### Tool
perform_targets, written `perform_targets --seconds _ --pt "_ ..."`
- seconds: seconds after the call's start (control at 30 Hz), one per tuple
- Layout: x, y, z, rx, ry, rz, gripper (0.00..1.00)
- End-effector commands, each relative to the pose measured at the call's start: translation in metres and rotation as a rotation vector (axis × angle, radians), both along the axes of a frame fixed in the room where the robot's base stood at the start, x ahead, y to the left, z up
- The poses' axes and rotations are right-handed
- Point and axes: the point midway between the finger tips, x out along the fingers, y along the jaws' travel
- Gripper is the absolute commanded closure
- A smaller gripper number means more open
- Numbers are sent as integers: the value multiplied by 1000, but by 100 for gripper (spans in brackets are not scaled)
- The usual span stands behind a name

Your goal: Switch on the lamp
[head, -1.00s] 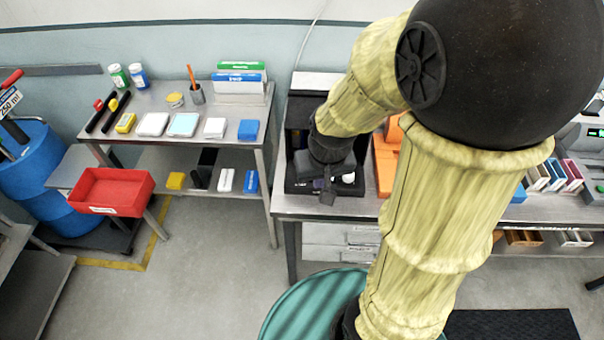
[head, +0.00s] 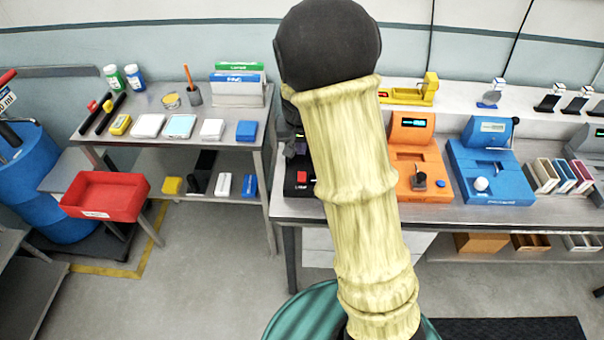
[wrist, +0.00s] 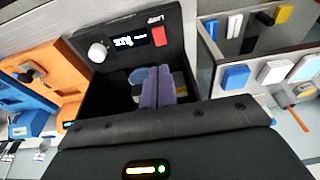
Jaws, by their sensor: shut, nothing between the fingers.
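The black lamp unit (head: 302,190) stands on the right-hand bench, partly hidden behind my arm in the head view. A red switch (head: 302,177) is on its front panel. In the wrist view the panel appears upside down, with the red switch (wrist: 159,37), a lit white display (wrist: 130,40) and a white knob (wrist: 97,52). My gripper (wrist: 164,80) is shut and empty over the unit's open recess, apart from the switch in the picture. Its fingers look purple-tinted. The dark housing (wrist: 200,150) carries a lit strip and a green dot. Whether the switch is pressed cannot be told.
An orange device (head: 415,135) and a blue device (head: 490,155) stand to the right on the same bench. A left bench (head: 165,140) holds small boxes and bottles. A red bin (head: 105,190) is lower left. Floor between the benches is clear.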

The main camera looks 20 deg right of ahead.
Motion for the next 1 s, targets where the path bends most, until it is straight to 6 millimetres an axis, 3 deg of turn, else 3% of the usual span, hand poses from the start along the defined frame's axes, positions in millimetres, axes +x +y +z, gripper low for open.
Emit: perform_targets --seconds 0.67,1.0 --pt "20 -9 -93 1 5 -4 100" --pt "16 -7 -129 0 2 -3 100"
